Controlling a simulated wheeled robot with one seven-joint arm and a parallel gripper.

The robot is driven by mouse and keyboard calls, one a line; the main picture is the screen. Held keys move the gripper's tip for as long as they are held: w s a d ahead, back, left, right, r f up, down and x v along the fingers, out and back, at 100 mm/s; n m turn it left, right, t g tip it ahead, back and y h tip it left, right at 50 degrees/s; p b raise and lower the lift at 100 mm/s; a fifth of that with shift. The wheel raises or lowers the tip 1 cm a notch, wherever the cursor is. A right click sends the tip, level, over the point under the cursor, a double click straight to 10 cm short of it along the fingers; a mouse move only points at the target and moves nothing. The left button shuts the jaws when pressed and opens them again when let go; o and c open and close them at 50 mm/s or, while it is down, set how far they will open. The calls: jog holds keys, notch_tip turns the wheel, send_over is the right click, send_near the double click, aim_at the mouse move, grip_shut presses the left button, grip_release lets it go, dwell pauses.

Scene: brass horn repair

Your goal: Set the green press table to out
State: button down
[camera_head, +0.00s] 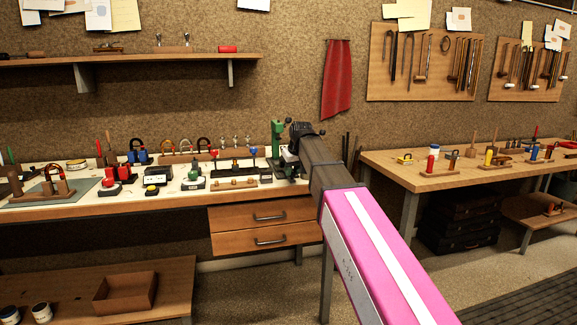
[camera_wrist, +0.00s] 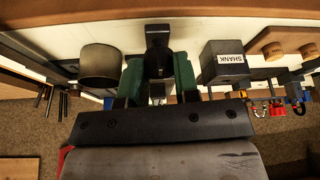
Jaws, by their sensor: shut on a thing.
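The green press (camera_head: 277,140) stands near the right end of the long left workbench. My gripper (camera_head: 294,152) is at the press, on its right side, and its jaws are largely hidden by my arm in the head view. In the wrist view, my gripper (camera_wrist: 157,75) has two green upright parts above its dark crossbar. A dark piece (camera_wrist: 157,42) sits between them, and the jaws are shut on it. I cannot tell how far the press table is out; its surface is mostly hidden.
A dark block marked SHANK (camera_wrist: 225,65) and a dark round piece (camera_wrist: 100,66) stand close on either side of my gripper. Small tools, including a red one (camera_head: 117,175), crowd the bench to the left. A second workbench (camera_head: 400,165) stands right, past a gap.

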jog(key=s, duration=0.1)
jog(key=s+d, duration=0.1)
jog(key=s, duration=0.1)
jog(key=shift+s, duration=0.1)
jog(key=c, duration=0.8)
grip_release()
jog(key=shift+s, duration=0.1)
jog(key=shift+c, duration=0.2)
jog(key=v, duration=1)
jog(key=shift+r, duration=0.35)
jog(key=shift+s, duration=0.1)
